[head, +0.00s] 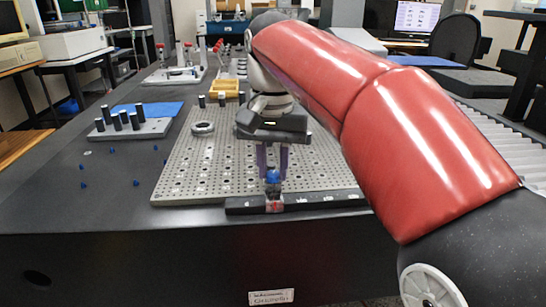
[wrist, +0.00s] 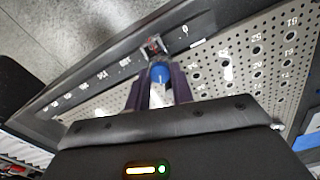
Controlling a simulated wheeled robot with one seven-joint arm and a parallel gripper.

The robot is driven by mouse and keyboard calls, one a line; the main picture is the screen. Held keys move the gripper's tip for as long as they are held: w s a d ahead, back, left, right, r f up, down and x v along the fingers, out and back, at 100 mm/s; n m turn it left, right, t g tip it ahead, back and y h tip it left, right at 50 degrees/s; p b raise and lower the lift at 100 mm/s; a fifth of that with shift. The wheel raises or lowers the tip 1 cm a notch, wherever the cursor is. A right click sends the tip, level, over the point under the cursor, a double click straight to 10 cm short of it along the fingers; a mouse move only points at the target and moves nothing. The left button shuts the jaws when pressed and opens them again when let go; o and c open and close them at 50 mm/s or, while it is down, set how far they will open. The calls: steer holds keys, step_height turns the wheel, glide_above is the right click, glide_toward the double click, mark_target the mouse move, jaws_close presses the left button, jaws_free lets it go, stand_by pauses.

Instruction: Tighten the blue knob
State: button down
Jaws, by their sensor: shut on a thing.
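The blue knob (head: 272,176) sits on a small fixture (head: 274,203) at the front edge of the perforated plate. The fixture has a grey and red face. My gripper (head: 272,172) points down at the knob from above, with its dark purple fingers on either side of it. In the wrist view the blue knob (wrist: 159,73) lies between the two fingers of my gripper (wrist: 158,82), which are shut on it. The fingers hide the knob's sides, and its turn angle cannot be told.
The perforated plate (head: 185,165) lies on the dark table, with a black numbered bar (head: 325,198) along its front. A block with black pins (head: 133,130) and small blue pieces lie left.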

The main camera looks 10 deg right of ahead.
steer(key=m+p, duration=0.3)
steer(key=m, duration=0.2)
steer(key=shift+r, duration=0.2)
steer(key=shift+f+m+p, duration=0.1)
steer(key=shift+m+p, duration=1.1)
steer(key=shift+m, duration=0.9)
steer(key=c, duration=1.2)
jaws_free()
